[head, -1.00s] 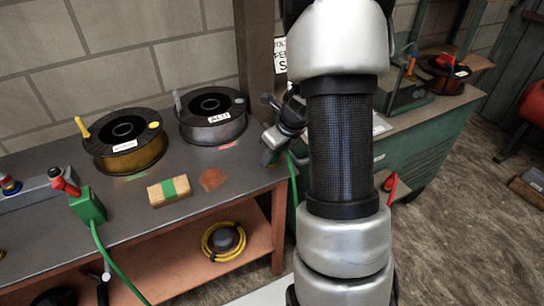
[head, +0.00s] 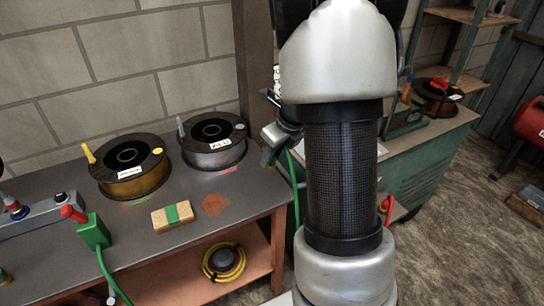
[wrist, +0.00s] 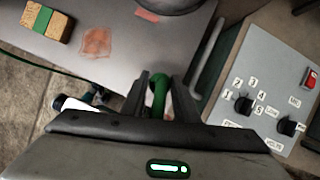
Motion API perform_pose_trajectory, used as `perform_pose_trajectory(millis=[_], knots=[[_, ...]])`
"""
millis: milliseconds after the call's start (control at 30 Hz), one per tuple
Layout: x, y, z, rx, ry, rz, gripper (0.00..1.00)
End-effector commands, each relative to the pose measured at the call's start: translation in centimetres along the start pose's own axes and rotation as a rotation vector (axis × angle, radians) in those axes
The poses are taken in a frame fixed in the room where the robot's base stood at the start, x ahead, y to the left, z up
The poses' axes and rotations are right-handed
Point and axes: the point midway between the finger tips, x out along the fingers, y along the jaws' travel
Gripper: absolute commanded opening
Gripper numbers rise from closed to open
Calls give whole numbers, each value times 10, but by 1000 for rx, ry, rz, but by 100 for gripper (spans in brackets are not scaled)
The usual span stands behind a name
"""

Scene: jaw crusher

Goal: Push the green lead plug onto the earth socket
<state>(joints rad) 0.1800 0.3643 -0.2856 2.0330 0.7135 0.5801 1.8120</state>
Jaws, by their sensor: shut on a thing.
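The green lead plug (wrist: 158,92) is between the two fingers of my gripper (wrist: 160,98) in the wrist view. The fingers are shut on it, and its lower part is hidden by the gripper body. In the head view my gripper (head: 272,146) is beside the post at the right end of the bench, partly behind my arm. The green lead (head: 293,185) hangs below it. I cannot make out the earth socket in either view.
A control panel (wrist: 262,125) with black knobs and a red switch lies right of the gripper in the wrist view. The grey bench (head: 150,255) carries two wire spools, a yellow block (head: 172,217) with a green band and a green box (head: 93,232) with a red lever.

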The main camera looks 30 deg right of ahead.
Motion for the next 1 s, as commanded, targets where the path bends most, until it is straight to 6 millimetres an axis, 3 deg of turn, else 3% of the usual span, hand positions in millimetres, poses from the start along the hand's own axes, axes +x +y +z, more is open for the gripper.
perform_pose_trajectory(millis=[167, 267, 467, 700, 900, 1000], knots=[[1, 4, 3, -57, 0, 23, 8], [4, 18, 10, -203, 0, 85, 8], [8, 66, 27, -772, 0, 323, 8], [-3, 120, 32, -1610, 2, 668, 8], [-21, 142, 31, -2198, 3, 912, 8], [-30, 146, 31, -2406, 3, 997, 8]])
